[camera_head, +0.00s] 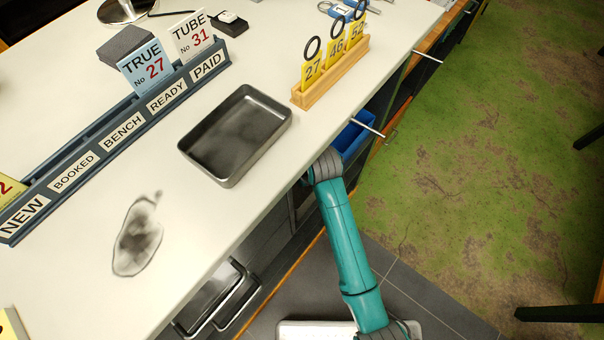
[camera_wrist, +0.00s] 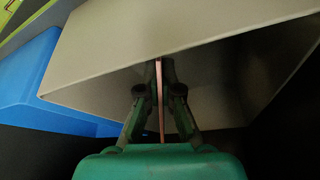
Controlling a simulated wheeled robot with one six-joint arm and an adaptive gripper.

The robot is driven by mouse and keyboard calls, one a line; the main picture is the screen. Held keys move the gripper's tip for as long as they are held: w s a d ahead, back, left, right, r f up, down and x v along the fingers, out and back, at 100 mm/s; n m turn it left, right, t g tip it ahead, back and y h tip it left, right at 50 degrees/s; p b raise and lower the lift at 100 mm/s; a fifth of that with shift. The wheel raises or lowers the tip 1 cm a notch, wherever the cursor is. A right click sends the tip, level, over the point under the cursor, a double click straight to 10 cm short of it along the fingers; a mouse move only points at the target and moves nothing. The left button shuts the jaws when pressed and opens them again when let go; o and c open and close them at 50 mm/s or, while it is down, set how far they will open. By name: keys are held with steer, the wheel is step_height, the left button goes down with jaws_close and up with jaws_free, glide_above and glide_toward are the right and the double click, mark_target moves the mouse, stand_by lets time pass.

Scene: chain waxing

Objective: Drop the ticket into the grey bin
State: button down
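The grey bin (camera_wrist: 120,35) fills the upper part of the wrist view, with a pale wall and a darker, shaded inner side. A thin ticket (camera_wrist: 161,110), seen almost edge-on as a pinkish strip, stands between my fingers. My gripper (camera_wrist: 166,70) is shut on it, with the fingertips at the bin's near edge. I cannot tell how far the ticket is inside the bin. In the head view my gripper, the ticket and the grey bin are hidden below the counter edge.
A blue bin (camera_wrist: 25,75) sits left of the grey one; it also shows in the head view (camera_head: 350,135). The counter (camera_head: 190,215) above carries a metal tray (camera_head: 232,137), a labelled ticket rack (camera_head: 125,130) and a wooden stand (camera_head: 330,72) with yellow tags. Drawer handles jut out.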

steer(key=c, duration=1.3)
jaws_free()
steer(key=shift+r, duration=0.55)
steer(key=v, duration=0.7)
steer(key=shift+r, duration=0.35)
